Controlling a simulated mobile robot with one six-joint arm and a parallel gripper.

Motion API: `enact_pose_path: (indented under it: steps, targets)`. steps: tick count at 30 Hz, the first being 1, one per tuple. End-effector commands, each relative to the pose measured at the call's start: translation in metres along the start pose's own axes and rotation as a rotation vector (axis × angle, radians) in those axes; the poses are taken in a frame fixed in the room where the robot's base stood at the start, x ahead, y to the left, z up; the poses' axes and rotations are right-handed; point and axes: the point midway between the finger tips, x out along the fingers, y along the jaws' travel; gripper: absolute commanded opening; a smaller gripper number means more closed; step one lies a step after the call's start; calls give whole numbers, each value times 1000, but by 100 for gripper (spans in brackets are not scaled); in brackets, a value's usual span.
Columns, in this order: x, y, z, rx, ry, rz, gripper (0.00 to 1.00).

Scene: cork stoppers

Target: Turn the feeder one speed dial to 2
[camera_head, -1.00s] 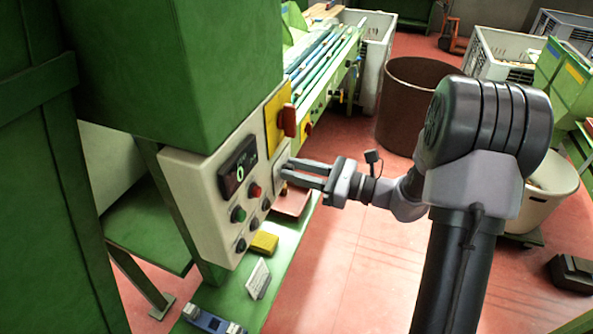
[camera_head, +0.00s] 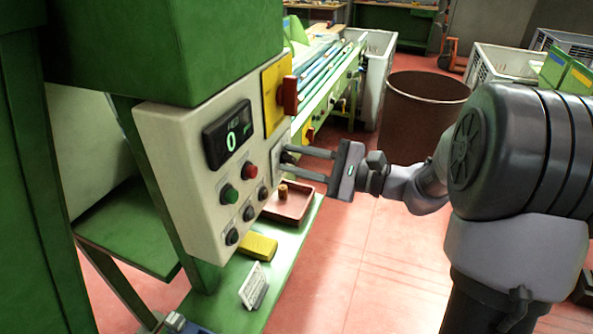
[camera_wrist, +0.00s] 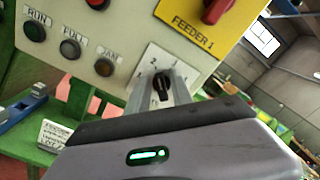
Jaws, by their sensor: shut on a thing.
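The speed dial (camera_wrist: 162,86) is a black knob on a white numbered plate (camera_wrist: 183,66), below the yellow FEEDER 1 plate (camera_wrist: 188,28) in the wrist view. My gripper (camera_wrist: 158,96) is shut on the dial, its fingers on either side of the knob. The knob stands roughly upright in the wrist view; the number it points at is hard to tell. The panel's display (camera_head: 228,134) reads 0 in green.
A red rotary switch (camera_head: 288,95) sits just above my gripper. Green (camera_head: 229,194), red (camera_head: 250,171) and several dark buttons are at its left. Below are a reddish tray (camera_head: 292,205) with a cork, a yellow block (camera_head: 259,246) and a small sign (camera_head: 253,285). A brown bin (camera_head: 420,115) stands behind.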

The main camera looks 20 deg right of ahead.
Motion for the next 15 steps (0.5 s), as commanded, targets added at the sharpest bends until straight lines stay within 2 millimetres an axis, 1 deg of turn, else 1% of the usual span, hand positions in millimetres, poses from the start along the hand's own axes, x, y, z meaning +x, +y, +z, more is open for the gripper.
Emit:
enact_pose_path:
  steps: [1,6,15]
  targets:
    - [0,3,-3,-20,1,2,0]
    - [0,3,-2,-73,1,2,0]
    - [0,2,-1,-103,1,3,0]
